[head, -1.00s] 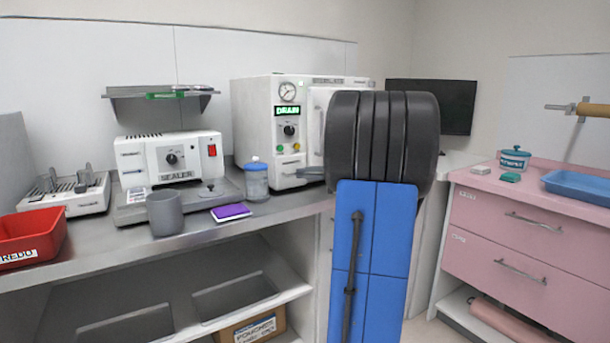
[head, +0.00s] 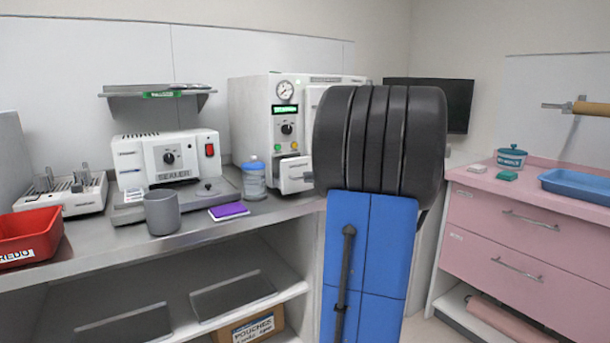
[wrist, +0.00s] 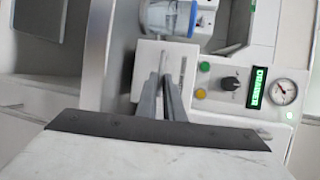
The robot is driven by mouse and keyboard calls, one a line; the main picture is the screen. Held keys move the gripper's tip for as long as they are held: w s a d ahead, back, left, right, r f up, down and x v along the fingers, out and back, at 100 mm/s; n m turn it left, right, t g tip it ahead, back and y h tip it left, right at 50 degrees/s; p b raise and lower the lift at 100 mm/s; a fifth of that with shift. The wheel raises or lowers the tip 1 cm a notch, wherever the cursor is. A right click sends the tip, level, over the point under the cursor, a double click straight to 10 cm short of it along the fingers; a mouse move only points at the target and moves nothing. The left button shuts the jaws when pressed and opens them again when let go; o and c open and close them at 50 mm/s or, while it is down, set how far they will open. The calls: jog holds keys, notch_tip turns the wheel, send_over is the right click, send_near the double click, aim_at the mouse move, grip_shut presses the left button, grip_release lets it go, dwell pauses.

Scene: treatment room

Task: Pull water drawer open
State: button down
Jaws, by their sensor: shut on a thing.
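The white sterilizer (head: 259,125) stands on the counter, with a gauge, a green-lit display and a knob on its front. Its small water drawer (head: 293,174) sits low on that front and stands out from the body; how far is hard to tell. In the wrist view the drawer's white front (wrist: 148,56) faces me. My gripper (wrist: 168,78) reaches to it with two grey fingers close together, shut on its handle. The handle itself is mostly hidden between the fingers. In the head view my dark arm hides most of the gripper and the sterilizer's right side.
A blue-lidded jar (head: 254,181) stands just left of the drawer. A purple pad (head: 229,211), a grey cup (head: 162,212) and the sealer (head: 170,160) are further left. A pink cabinet (head: 500,240) stands to the right. Counter in front of the jar is clear.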

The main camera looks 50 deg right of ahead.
jog(key=s+a, duration=0.2)
jog(key=s, duration=0.6)
jog(key=c, duration=1.9)
grip_release()
jog(key=v, duration=1.7)
jog(key=shift+s+d, duration=0.15)
jog(key=shift+s, duration=0.1)
jog(key=shift+w+f, duration=0.1)
jog(key=shift+f, duration=0.05)
